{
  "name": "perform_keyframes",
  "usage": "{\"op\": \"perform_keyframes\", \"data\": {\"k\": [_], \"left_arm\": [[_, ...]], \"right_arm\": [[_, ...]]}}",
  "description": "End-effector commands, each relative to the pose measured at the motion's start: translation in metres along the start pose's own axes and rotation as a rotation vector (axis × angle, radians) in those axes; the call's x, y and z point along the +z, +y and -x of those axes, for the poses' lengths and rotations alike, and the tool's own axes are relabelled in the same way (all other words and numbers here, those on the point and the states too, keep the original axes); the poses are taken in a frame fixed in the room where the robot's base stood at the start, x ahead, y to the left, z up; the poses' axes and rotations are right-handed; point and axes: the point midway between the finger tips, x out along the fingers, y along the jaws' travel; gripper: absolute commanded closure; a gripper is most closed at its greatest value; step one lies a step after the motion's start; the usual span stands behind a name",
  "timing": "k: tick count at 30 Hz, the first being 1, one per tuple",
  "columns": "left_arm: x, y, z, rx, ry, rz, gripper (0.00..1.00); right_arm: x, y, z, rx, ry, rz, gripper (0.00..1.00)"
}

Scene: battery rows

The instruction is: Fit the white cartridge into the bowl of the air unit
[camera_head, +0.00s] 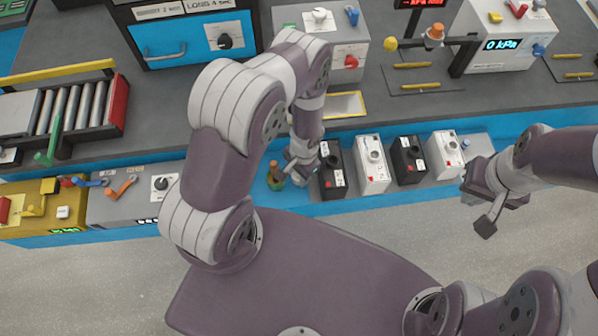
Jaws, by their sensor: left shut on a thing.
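My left gripper (300,168) points down at the blue front ledge, beside the leftmost black battery. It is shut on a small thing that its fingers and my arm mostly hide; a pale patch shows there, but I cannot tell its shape. A small bottle-like thing with a brown top and green base (275,177) stands just left of the gripper; I cannot tell whether they touch. I cannot clearly make out the white cartridge or the air unit's bowl. My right gripper (483,203) hangs right of the batteries, in front of the ledge, with its fingers apart and empty.
Black (332,170) and white (371,165) batteries stand in a row right of my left gripper. A grey box with levers (130,190) and a yellow unit (45,212) stand left. A roller conveyor (70,108) and a kPa gauge box (500,42) are behind.

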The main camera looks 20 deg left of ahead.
Motion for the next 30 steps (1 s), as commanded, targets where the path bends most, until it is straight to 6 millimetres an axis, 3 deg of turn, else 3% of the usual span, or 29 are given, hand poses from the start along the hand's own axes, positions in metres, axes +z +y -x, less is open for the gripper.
{"op": "perform_keyframes", "data": {"k": [1, 2, 3, 4, 16, 30], "left_arm": [[0.000, 0.000, -0.004, 0.000, 0.000, 0.000, 0.86], [0.000, 0.000, -0.003, 0.000, 0.000, 0.000, 0.51], [0.000, 0.000, -0.002, 0.000, 0.000, 0.000, 0.37], [0.000, 0.000, -0.002, 0.000, 0.000, 0.000, 0.31], [-0.001, 0.000, 0.009, -0.001, 0.001, 0.000, 0.31], [-0.001, 0.000, 0.107, -0.001, 0.002, 0.000, 0.31]], "right_arm": [[0.001, 0.000, -0.004, 0.000, 0.000, 0.000, 1.00], [0.000, 0.000, -0.003, 0.000, 0.000, 0.000, 1.00], [0.000, 0.000, -0.002, 0.000, 0.000, 0.000, 1.00], [0.000, 0.000, -0.002, 0.000, 0.000, 0.000, 1.00], [0.000, 0.000, 0.002, 0.000, 0.000, 0.000, 1.00], [0.000, 0.000, 0.002, 0.000, 0.000, 0.000, 1.00]]}}
